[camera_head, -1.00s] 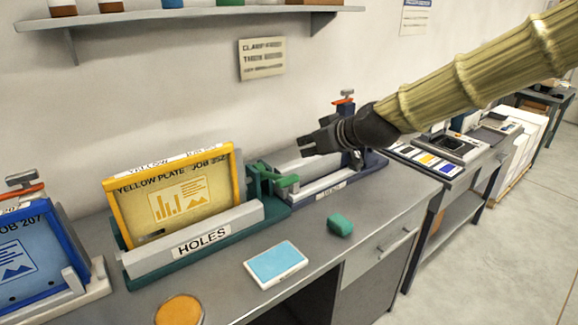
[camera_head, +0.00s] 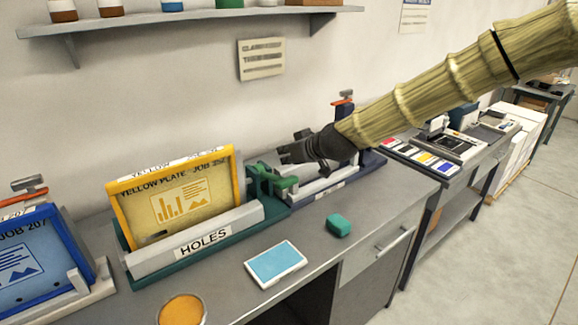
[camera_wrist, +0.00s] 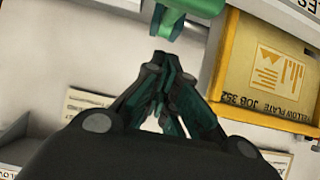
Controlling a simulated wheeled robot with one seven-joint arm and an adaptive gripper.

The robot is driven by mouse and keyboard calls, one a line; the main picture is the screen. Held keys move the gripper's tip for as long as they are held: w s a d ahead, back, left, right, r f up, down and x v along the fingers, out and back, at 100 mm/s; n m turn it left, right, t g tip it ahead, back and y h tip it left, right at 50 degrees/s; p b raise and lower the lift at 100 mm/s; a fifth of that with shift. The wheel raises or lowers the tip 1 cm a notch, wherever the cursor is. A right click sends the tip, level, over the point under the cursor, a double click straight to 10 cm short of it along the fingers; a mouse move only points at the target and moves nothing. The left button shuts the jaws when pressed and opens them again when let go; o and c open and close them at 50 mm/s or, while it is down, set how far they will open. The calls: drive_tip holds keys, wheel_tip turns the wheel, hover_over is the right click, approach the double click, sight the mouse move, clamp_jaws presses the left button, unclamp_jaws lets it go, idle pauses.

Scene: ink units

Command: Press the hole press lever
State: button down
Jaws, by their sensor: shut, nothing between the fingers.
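The hole press (camera_head: 200,238) is a long grey and green unit labelled HOLES on the bench, with the yellow plate (camera_head: 176,198) standing upright in it. Its green lever (camera_head: 284,184) is at its right end. My gripper (camera_head: 284,156) is shut and empty, above and slightly behind or beside the lever in the head view; the exact depth is hard to tell. In the wrist view the closed fingertips (camera_wrist: 163,58) point at the green lever (camera_wrist: 176,22), with a small gap seeming to show between them. The yellow plate (camera_wrist: 262,75) is to the right there.
A blue plate (camera_head: 28,262) stands in a holder at the left. A blue-topped pad (camera_head: 275,264), a teal block (camera_head: 339,225) and an orange dish (camera_head: 181,310) lie on the front of the bench. Another press with a red handle (camera_head: 343,98) stands behind my arm. A shelf (camera_head: 190,14) runs above.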

sight(289, 179)
drive_tip(key=shift+s+d+f+p, duration=0.1)
drive_tip(key=shift+s+f+p, duration=0.1)
drive_tip(key=shift+f, duration=0.4)
drive_tip(key=shift+s+d+f+p, duration=0.15)
drive_tip(key=shift+f+p, duration=0.05)
drive_tip(key=shift+f, duration=0.45)
drive_tip(key=shift+s+d+f+p, duration=0.1)
drive_tip(key=shift+s+f+p, duration=0.1)
drive_tip(key=shift+f, duration=0.4)
